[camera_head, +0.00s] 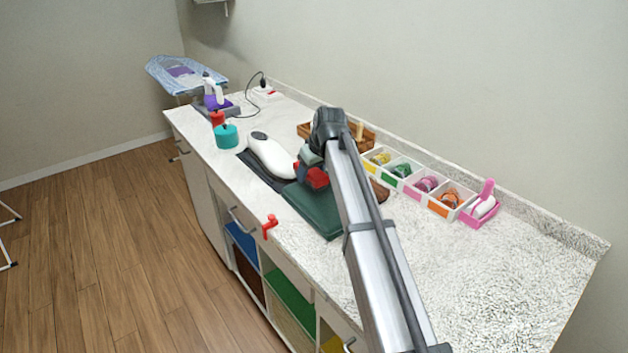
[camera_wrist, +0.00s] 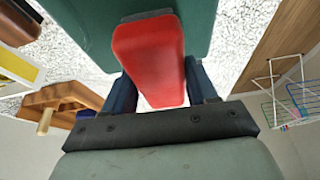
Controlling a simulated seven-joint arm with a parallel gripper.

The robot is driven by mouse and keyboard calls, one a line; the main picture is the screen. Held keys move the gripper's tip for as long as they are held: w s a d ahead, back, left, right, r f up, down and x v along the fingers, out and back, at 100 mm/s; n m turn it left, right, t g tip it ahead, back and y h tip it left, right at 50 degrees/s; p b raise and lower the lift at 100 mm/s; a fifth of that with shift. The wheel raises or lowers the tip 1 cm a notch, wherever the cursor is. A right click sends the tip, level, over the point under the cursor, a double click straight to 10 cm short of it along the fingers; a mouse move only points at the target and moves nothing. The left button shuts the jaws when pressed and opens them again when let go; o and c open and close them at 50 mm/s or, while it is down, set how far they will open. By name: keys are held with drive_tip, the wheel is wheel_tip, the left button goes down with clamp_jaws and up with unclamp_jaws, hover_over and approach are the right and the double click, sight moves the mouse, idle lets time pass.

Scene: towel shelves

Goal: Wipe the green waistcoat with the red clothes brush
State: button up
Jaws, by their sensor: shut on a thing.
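The red clothes brush (camera_head: 316,177) is between the fingers of my gripper (camera_head: 309,170), which is shut on it. In the wrist view, the brush's red body (camera_wrist: 148,60) lies between the two dark fingers of my gripper (camera_wrist: 160,85). The green waistcoat (camera_head: 317,213) lies flat on the counter below and in front of the brush. It also shows behind the brush at the top of the wrist view (camera_wrist: 200,25). A grey strip shows at the brush's far end, beside the green cloth. Whether the brush touches the cloth is hard to tell. My arm hides the waistcoat's right side.
A white iron-like object (camera_head: 270,155) lies on a dark piece left of the waistcoat. A teal container (camera_head: 226,136) stands beyond it. A red clamp (camera_head: 269,226) sits at the counter's front edge. White compartments (camera_head: 411,191) and a pink holder (camera_head: 482,208) line the back. The right counter is clear.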

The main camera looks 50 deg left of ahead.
drive_tip(key=shift+r, duration=2.85)
